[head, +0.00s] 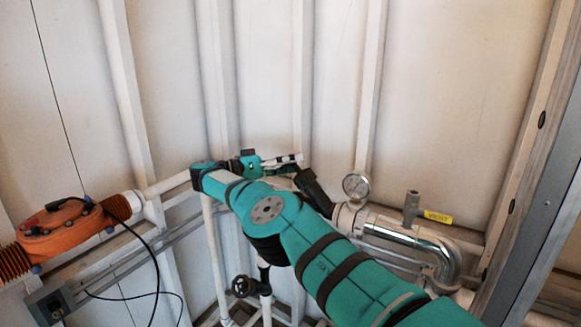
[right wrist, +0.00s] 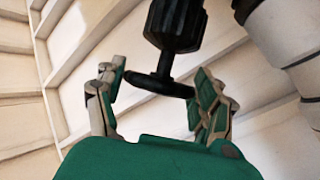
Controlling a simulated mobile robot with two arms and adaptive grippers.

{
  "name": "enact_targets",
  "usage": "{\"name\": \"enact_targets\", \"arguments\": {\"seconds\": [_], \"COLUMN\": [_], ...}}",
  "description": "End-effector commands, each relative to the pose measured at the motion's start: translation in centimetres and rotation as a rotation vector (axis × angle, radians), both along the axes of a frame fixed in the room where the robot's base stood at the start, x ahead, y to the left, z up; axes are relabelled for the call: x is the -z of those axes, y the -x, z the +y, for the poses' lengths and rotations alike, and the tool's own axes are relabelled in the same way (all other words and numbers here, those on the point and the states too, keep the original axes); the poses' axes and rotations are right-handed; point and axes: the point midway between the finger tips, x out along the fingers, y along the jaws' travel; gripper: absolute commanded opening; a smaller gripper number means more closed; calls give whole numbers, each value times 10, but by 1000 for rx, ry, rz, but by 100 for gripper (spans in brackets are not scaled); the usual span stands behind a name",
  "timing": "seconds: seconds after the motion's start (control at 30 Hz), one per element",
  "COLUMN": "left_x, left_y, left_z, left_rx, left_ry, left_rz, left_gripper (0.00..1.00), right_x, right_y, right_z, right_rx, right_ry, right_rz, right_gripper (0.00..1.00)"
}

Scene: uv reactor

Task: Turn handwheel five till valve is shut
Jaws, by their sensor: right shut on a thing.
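My right gripper (head: 287,163) reaches toward the wall pipes in the head view, its arm crossing from the lower right. In the right wrist view, the fingers of my right gripper (right wrist: 160,80) stand either side of a black handwheel (right wrist: 158,86), shut on its rim. The handwheel is on the end of a black valve body (right wrist: 174,22), which also shows in the head view (head: 314,192). No number is readable on it, and its valve position cannot be told. My left gripper is not in view.
A pressure gauge (head: 356,186) and a silver bent pipe (head: 405,232) with a yellow-handled valve (head: 438,217) lie right of my arm. Another black handwheel (head: 243,286) sits lower on a pipe. An orange unit (head: 62,228) with loose black cables stands at left.

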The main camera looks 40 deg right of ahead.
Motion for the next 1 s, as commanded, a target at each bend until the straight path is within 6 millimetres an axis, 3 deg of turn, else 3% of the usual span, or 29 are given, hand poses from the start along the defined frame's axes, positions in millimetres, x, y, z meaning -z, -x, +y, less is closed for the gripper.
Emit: {"name": "enact_targets", "arguments": {"seconds": [0.37,0.4,0.57,0.87,1.0], "left_x": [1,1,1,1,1], "left_y": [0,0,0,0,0], "left_z": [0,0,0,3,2], "left_rx": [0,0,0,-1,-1], "left_ry": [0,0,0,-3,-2], "left_rz": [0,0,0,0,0], "left_gripper": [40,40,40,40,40], "right_x": [2,2,2,-1,-16], "right_y": [0,0,0,0,0], "right_z": [0,0,0,0,0], "right_rx": [2,2,2,1,1], "right_ry": [-3,-3,-3,-1,1], "right_rz": [4,4,3,1,-2], "right_gripper": [38,71,92,92,92]}}
